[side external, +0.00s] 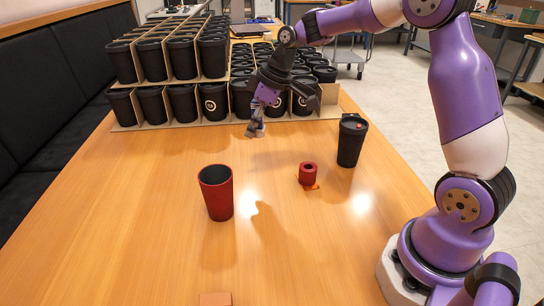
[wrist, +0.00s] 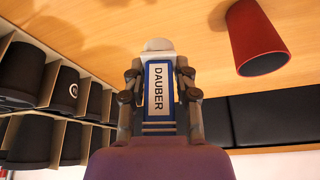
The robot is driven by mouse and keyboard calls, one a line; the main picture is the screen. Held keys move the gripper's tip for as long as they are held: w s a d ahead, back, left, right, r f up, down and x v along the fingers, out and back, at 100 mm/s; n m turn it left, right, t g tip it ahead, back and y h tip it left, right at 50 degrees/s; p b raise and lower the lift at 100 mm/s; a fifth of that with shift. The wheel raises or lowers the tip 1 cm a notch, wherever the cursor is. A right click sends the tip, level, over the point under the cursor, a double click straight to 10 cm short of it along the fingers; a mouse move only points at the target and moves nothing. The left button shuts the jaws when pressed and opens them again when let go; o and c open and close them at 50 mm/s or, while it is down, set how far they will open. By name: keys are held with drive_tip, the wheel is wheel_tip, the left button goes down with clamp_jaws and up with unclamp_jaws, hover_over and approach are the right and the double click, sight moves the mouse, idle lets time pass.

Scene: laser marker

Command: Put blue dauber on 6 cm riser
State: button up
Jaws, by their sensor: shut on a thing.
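My gripper (wrist: 160,95) is shut on the blue dauber (wrist: 158,88), which has a blue and white label reading "DAUBER" and a pale rounded end. In the side view my gripper (side external: 257,122) holds it above the table, in front of the rows of black cups; little of the dauber shows there. No thing is clearly marked as the 6 cm riser. An orange-brown block (side external: 215,299) is cut off by the bottom edge of the side view. A short red cylinder with a dark hole (side external: 308,174) stands on an orange patch; I cannot tell which is the riser.
A red tumbler (side external: 217,194) stands upright on the table and shows in the wrist view (wrist: 258,40). A black lidded cup (side external: 351,141) stands right of the red cylinder. Cardboard trays of black cups (side external: 180,103) fill the far end. The left table area is clear.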

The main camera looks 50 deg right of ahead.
drive_tip(key=s+d+r+m+h, duration=0.25)
drive_tip(key=d+m, duration=0.45)
drive_tip(key=d, duration=0.4)
drive_tip(key=s+d+r+m+h, duration=0.2)
drive_tip(key=d+r+m+h, duration=0.1)
drive_tip(key=d+m, duration=0.55)
hover_over(351, 114)
drive_tip(key=a, duration=0.2)
drive_tip(key=shift+n+g, duration=0.3)
drive_tip(key=shift+n, duration=0.05)
drive_tip(key=f, duration=0.6)
drive_tip(key=shift+s+d, duration=0.2)
drive_tip(key=shift+s, duration=0.1)
drive_tip(key=shift+s+d+f, duration=0.1)
drive_tip(key=shift+d+f, duration=0.1)
drive_tip(key=shift+d, duration=0.1)
drive_tip(key=shift+f, duration=2)
drive_tip(key=shift+f, duration=0.1)
drive_tip(key=o, duration=0.9)
